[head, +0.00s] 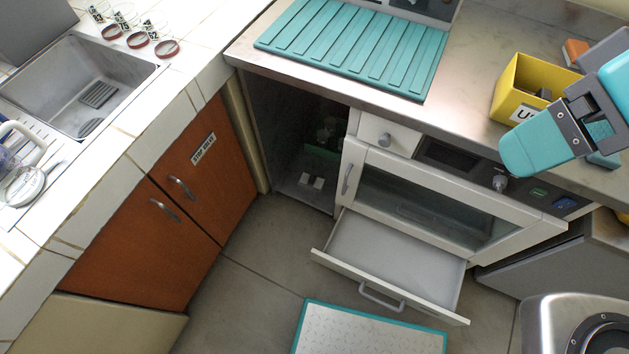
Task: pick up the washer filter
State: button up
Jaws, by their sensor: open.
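I cannot pick out the washer filter with certainty in the head view. A dark grey piece (544,94) lies inside the yellow bin (508,92) on the counter, but its shape is mostly hidden. My gripper (578,158) is at the right, at the end of my teal and grey arm, above the counter's front edge. It is in front of and to the right of the yellow bin. It is open, and nothing shows between its fingers.
A ribbed teal mat (352,45) lies on the counter. Below, the white incubator (430,195) has an open drawer (390,262) that looks empty. An open dark bay (290,130) adjoins.

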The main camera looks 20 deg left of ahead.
aim_at(312, 182)
jog(key=u, duration=0.45)
jog(key=k, duration=1.05)
jog(key=u, duration=1.65)
jog(key=i, duration=0.8)
jog(key=z, duration=0.65)
jog(key=i, duration=0.7)
jog(key=z, duration=0.7)
